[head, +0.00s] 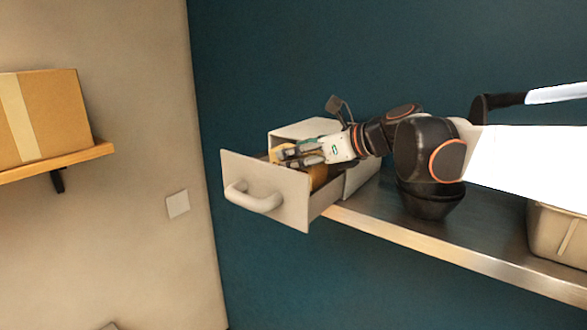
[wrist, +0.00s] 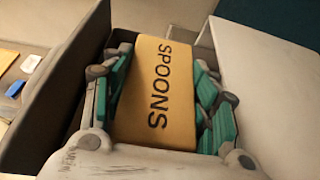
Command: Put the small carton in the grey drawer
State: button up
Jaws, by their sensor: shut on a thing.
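The small carton is a tan box marked "SPOONS" (wrist: 155,95) in the wrist view. My gripper (wrist: 163,100) is shut on it, with green finger pads pressed against both sides. The grey drawer (head: 266,190) is pulled open from its light housing in the head view, with a curved handle on its front. My gripper (head: 297,154) is over the open drawer behind its front panel. In the head view the carton (head: 319,176) is mostly hidden by my gripper and the drawer front. I cannot tell whether the carton touches the drawer floor.
The drawer housing (head: 309,129) stands at the left end of a metal-topped shelf (head: 390,226). A light bin (head: 558,237) stands on the shelf at right. A large cardboard box (head: 45,115) sits on a wooden wall shelf (head: 60,162) at left. A white plate (head: 177,204) is on the wall.

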notch_tip(320, 180, down, 3)
jog(key=shift+s+f+p, duration=0.1)
jog(key=shift+p, duration=0.2)
jog(key=shift+f, duration=0.55)
jog(key=shift+f, duration=0.15)
jog(key=o, duration=1.2)
jog(key=shift+c, duration=0.2)
